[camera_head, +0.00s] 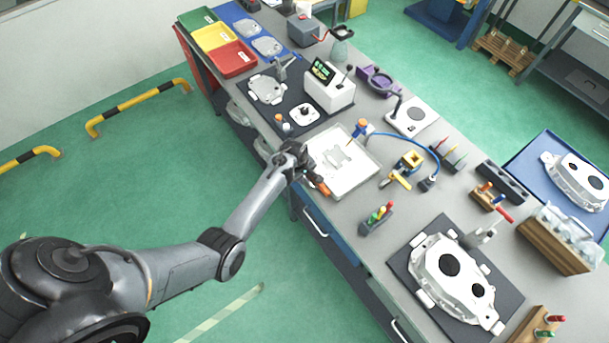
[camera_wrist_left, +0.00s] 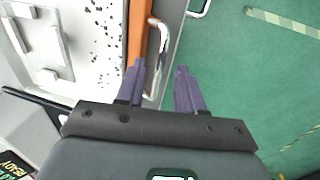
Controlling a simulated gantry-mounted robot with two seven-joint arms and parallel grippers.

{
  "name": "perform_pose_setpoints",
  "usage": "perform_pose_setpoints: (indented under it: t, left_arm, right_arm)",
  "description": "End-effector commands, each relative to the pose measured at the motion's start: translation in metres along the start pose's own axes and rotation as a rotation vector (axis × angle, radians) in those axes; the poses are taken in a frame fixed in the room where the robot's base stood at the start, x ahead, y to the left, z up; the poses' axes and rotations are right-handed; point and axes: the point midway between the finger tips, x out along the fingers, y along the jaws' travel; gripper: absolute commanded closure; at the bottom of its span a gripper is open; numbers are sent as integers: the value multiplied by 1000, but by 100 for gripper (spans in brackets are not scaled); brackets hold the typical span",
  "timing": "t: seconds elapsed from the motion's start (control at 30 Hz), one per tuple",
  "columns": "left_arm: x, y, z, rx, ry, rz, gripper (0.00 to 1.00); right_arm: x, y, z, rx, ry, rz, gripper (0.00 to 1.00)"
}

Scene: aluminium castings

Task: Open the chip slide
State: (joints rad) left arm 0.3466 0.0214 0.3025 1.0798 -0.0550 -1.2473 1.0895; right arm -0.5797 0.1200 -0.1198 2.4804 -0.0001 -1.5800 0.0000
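The white chip tray (camera_head: 358,172) lies on the bench near its front edge. Its dark-speckled floor (camera_wrist_left: 97,35) shows in the left wrist view. An orange bar (camera_head: 322,187), which seems to be the chip slide, runs along the tray's near edge; it also shows in the left wrist view (camera_wrist_left: 138,32). A bent metal handle (camera_wrist_left: 158,45) is beside the bar. My left gripper (camera_head: 309,178) is at this edge. In the left wrist view its fingers (camera_wrist_left: 160,68) are apart, with the handle's lower part between them; I cannot tell whether they touch it. My right gripper is not in view.
A drawer front with a handle (camera_head: 316,224) is below the bench edge. A blue hose (camera_head: 405,138) curves behind the tray. A holder with colored tools (camera_head: 377,217) and a large casting (camera_head: 452,268) are to the right. Green floor is free in front.

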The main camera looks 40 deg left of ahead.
Motion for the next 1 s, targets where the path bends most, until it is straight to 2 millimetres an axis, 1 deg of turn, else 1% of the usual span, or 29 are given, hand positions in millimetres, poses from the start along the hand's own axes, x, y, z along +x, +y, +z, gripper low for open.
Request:
perform_pose_setpoints:
  t: [0.13,0.17,0.3,0.4,1.0]
  left_arm:
    - [0,0,0,0,0,0,63]
    - [0,0,0,0,0,0,66]
    - [0,0,0,0,0,0,88]
    - [0,0,0,-1,0,0,100]
    - [0,0,0,-1,0,-1,100]
  right_arm:
    - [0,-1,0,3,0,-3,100]
    - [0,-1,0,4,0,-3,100]
    - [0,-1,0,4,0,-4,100]
    - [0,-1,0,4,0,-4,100]
    - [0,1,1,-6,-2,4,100]
